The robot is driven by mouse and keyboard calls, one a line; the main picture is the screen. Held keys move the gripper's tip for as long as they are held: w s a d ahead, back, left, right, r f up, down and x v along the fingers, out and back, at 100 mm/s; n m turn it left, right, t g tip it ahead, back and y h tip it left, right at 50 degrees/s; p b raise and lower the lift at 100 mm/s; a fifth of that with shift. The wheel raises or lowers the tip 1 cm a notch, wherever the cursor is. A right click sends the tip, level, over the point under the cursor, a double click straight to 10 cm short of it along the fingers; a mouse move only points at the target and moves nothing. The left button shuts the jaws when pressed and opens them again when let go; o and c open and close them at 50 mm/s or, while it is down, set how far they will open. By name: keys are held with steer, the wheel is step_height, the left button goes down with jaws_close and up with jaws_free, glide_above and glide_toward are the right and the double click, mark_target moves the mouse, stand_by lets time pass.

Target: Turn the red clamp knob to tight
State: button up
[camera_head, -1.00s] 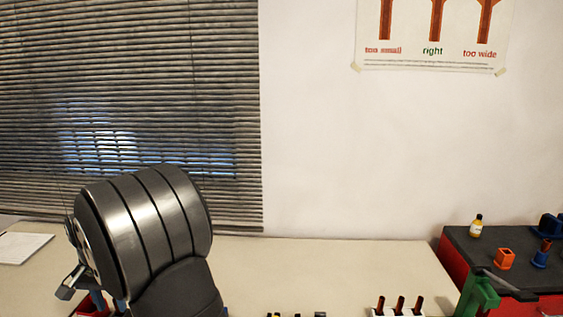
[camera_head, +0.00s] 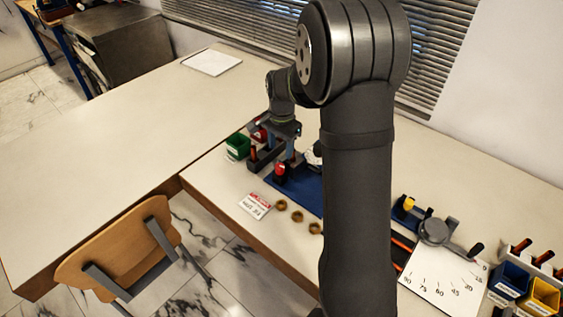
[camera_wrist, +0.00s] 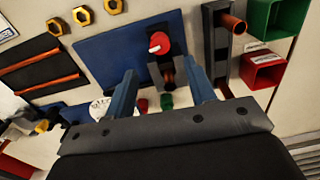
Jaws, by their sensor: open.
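The red clamp knob (camera_wrist: 159,42) sits on a dark block on a blue base plate (camera_wrist: 105,50) in the wrist view, with a white mark on its face. It also shows in the head view (camera_head: 281,170), beside the blue plate (camera_head: 308,190). My gripper (camera_wrist: 160,72) is open, with its two blue-grey fingers apart and nothing held between them. In the wrist picture the knob lies just beyond the fingertips, roughly centred between them. In the head view my gripper (camera_head: 278,146) is close to the knob; my arm hides part of the plate.
A green bin (camera_head: 238,146) and a red bin (camera_wrist: 263,70) stand near the plate. Several brass nuts (camera_head: 297,216) and a label card (camera_head: 255,205) lie in front.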

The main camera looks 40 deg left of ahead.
mark_target(280, 166)
step_height(280, 166, down, 8)
steer(key=shift+a+r, duration=0.1)
steer(key=shift+c, duration=0.4)
steer(key=c, duration=0.9)
steer(key=shift+m, duration=1)
steer(key=o, duration=1)
steer(key=r, duration=1.7)
steer(key=shift+d+r, duration=0.2)
